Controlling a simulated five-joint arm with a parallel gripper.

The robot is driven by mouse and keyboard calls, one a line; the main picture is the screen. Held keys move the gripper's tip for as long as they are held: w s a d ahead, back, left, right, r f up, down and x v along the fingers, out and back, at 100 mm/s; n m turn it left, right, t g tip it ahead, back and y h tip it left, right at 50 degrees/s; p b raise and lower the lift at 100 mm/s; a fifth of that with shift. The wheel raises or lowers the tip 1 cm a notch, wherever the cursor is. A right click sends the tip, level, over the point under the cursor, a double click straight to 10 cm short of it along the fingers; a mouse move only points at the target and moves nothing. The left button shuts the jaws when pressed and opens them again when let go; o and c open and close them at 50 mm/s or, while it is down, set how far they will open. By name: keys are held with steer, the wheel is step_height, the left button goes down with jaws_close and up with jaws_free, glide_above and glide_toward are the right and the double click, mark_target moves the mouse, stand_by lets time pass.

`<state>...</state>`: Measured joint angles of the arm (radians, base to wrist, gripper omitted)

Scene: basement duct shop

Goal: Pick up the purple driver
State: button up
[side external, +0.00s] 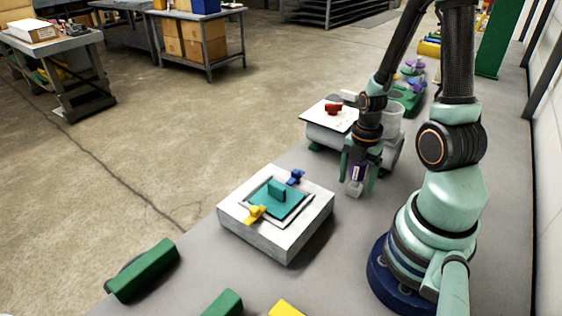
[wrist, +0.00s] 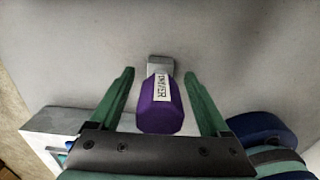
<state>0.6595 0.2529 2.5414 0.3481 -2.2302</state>
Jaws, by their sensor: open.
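The purple driver (wrist: 161,112) shows in the wrist view with a white label reading "DRIVER" and a grey block-like end (wrist: 160,64). It lies between the two green fingers of my gripper (wrist: 160,78), with a visible gap on each side. My gripper is open. I cannot tell whether the driver touches either finger in the side view.
A white block with a teal plate (side external: 265,207), a yellow piece and a blue piece stands left of my gripper. A grey unit with a white top (side external: 330,114) and red item stands behind. Green pieces (side external: 147,269) lie at the front left.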

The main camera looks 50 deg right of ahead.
jaws_close()
steer(key=shift+r, duration=0.15)
step_height(320, 180, up, 20)
stand_by(0.8)
